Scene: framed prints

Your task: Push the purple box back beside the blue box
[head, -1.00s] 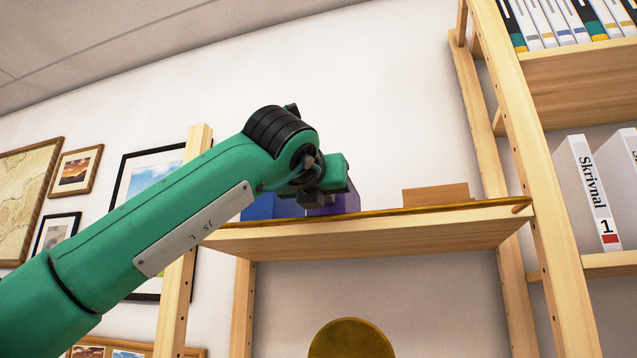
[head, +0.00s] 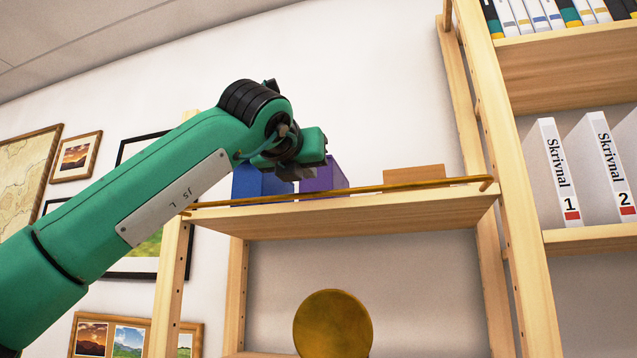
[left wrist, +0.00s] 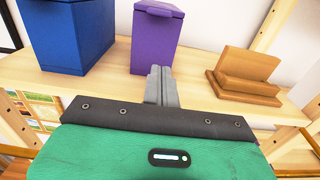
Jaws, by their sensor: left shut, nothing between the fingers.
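The purple box (head: 325,178) stands upright on the wooden shelf (head: 350,218), partly hidden behind my left gripper in the head view. The blue box (head: 256,183) stands to its left. In the left wrist view, the purple box (left wrist: 156,38) is apart from the blue box (left wrist: 68,32), with a strip of bare shelf between them. My left gripper (left wrist: 160,72) is shut and empty, its fingertips at the lower front of the purple box; I cannot tell whether they touch. The right gripper is not in view.
A brass rail (head: 345,190) runs along the shelf's front edge. A brown wooden stand (left wrist: 245,75) sits right of the purple box. A wooden post (head: 508,170) and binders (head: 560,175) are at right. A round golden object (head: 333,322) is below.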

